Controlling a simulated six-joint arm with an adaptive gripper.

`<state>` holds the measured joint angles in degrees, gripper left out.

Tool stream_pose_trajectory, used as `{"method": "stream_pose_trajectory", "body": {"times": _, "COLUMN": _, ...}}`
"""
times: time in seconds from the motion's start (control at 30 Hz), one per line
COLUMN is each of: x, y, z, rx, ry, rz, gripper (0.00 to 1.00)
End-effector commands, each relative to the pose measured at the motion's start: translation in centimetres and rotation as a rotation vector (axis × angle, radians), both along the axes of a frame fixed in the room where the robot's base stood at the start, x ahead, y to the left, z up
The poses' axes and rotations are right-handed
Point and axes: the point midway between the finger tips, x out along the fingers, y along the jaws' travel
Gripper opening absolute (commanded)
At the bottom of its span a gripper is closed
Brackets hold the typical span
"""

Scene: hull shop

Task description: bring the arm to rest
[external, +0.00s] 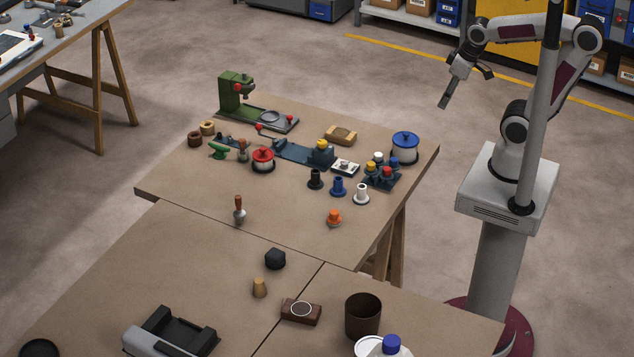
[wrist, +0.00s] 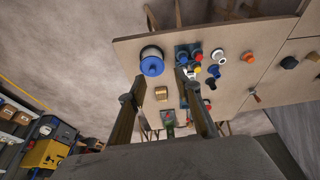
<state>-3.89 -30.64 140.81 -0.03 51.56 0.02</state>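My gripper (external: 446,98) hangs in the air at the upper right in the external view, beyond the far right edge of the work table (external: 420,165) and well above the floor. The wrist view shows its two fingers spread apart with a clear gap between the fingertips (wrist: 160,76). Nothing is held between them. The table shows beyond the fingers, with the blue-lidded pot (wrist: 152,62) near the left fingertip in the picture but apart from it. My arm is raised and bent above its pedestal.
The blue-lidded pot also shows in the external view (external: 405,148). A green press (external: 231,92), a red-lidded pot (external: 263,160) and coloured pegs (external: 338,186) stand on the table. The air around my gripper is free. Shelves (external: 410,16) stand behind.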

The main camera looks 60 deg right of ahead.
Motion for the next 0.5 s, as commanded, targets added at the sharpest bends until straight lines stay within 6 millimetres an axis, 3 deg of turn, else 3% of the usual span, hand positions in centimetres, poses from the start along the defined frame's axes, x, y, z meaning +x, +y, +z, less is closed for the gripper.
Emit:
{"method": "stream_pose_trajectory", "body": {"times": 0.23, "x": -1.7, "y": -0.9, "z": 1.4, "rx": 0.005, "ry": -0.094, "rz": -0.035, "gripper": 0.33}}
{"method": "stream_pose_trajectory", "body": {"times": 0.5, "x": -2.1, "y": -1.5, "z": 3.1, "rx": 0.006, "ry": -0.169, "rz": -0.061, "gripper": 0.33}}
